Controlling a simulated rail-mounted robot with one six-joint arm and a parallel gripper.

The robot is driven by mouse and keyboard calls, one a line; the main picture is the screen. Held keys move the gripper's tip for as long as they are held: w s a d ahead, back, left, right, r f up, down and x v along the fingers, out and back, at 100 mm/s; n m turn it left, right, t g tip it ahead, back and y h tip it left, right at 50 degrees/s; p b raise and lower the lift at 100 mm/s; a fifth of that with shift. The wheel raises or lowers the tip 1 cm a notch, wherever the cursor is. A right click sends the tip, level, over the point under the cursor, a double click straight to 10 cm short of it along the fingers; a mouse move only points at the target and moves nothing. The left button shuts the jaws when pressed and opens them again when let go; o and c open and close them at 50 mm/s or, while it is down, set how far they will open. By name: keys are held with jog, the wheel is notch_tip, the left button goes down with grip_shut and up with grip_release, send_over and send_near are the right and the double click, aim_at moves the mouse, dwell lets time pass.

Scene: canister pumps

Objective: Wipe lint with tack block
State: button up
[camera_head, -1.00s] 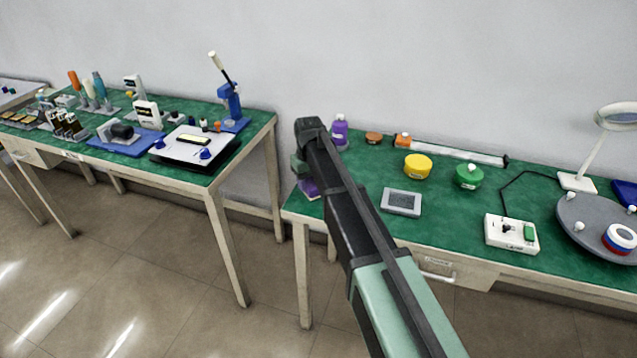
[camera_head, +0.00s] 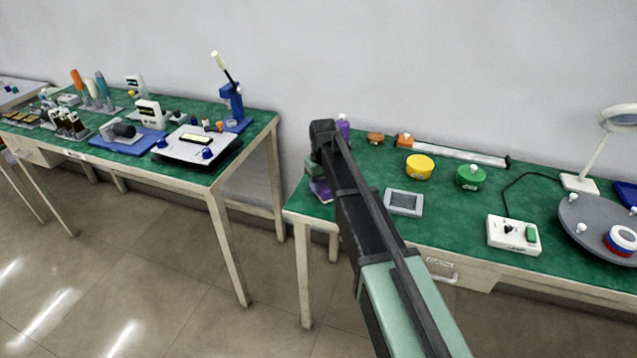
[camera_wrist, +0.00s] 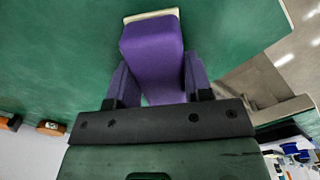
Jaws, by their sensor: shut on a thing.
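The purple block with a cream-coloured base (camera_wrist: 152,48), apparently the tack block, is between the fingers of my gripper (camera_wrist: 158,80) in the wrist view. The gripper is shut on it, with one finger on each side. In the head view, a purple part at my gripper (camera_head: 320,188) shows low over the left end of the green-topped bench (camera_head: 455,222), partly behind my arm. I cannot tell whether the block's base touches the green top. No lint can be made out.
Right of my gripper lie a grey framed pad (camera_head: 403,203), a yellow round tin (camera_head: 419,167) and a green one (camera_head: 469,177). A purple bottle (camera_head: 343,127) stands behind my arm. A white switch box (camera_head: 513,234) and grey disc (camera_head: 600,228) are farther right.

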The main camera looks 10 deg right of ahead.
jog(key=shift+s+d, duration=0.35)
jog(key=shift+d, duration=0.35)
jog(key=shift+s+d, duration=0.3)
jog(key=shift+d, duration=0.4)
jog(key=shift+s+d, duration=0.45)
jog(key=shift+d, duration=0.35)
jog(key=shift+s+d, duration=0.4)
jog(key=shift+d, duration=0.35)
notch_tip(320, 180, up, 9)
jog(key=p, duration=0.9)
jog(key=shift+w+f, duration=0.1)
